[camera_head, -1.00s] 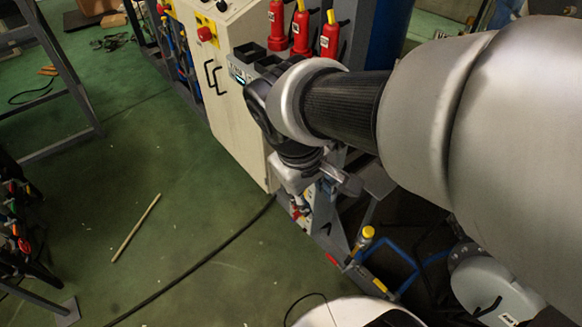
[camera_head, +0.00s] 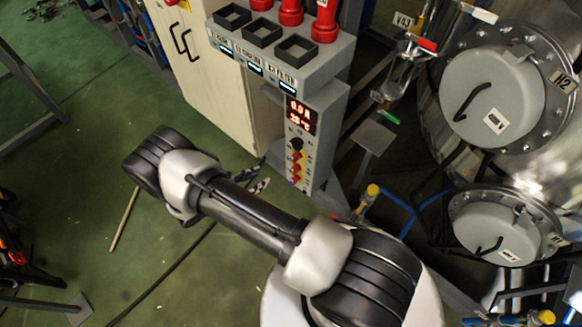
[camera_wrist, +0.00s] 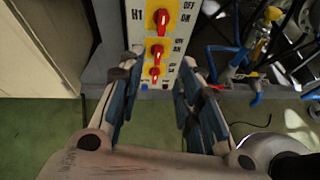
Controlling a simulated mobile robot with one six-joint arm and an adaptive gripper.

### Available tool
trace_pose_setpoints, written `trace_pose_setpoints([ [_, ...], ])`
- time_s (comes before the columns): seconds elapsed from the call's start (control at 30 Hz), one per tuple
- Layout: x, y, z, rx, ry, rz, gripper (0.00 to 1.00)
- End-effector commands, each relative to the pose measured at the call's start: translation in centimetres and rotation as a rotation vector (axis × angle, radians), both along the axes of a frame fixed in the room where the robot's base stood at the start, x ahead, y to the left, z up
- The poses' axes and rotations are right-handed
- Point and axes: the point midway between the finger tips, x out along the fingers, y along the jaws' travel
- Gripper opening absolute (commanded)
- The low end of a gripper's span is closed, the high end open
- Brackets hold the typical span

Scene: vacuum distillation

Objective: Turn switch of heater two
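The heater panel (camera_head: 318,138) is a narrow grey column with a red-lit display (camera_head: 300,115) and a row of red switches on yellow plates. In the wrist view, the top switch (camera_wrist: 162,19) is marked H1, with OFF above ON. A second red switch (camera_wrist: 157,52) sits under it, and a third (camera_wrist: 155,72) lower down. The lower switches' left labels are hidden by my left finger. My gripper (camera_wrist: 156,84) is open and empty, its blue-padded fingers either side of the panel's lower end. I cannot tell whether it touches the panel.
Empty square holders (camera_head: 263,32) and red bottles (camera_head: 325,20) stand above the panel. A cream cabinet (camera_head: 205,75) is to the left. Large round-lidded vessels (camera_head: 492,97) and blue hoses (camera_head: 400,205) are to the right. A stick (camera_head: 125,220) lies on the open green floor.

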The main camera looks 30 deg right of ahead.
Motion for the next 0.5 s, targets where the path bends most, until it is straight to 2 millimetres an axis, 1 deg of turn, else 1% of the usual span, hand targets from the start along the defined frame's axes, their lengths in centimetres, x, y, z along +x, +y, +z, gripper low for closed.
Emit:
trace_pose_setpoints([
  [0.03, -0.7, -0.1, -1.9, -0.029, 0.029, 0.044, 0.33],
  [0.1, -1.2, -0.2, -3.7, -0.054, 0.053, 0.09, 0.33],
  [0.2, -1.7, -0.2, -5.3, -0.075, 0.073, 0.132, 0.33],
  [0.37, -1.7, -1.1, -6.3, -0.085, 0.083, 0.15, 0.33],
  [0.47, -1.3, -2.3, -6.9, -0.085, 0.083, 0.147, 0.33],
  [0.5, -1.1, -3.0, -7.2, -0.085, 0.083, 0.146, 0.33],
])
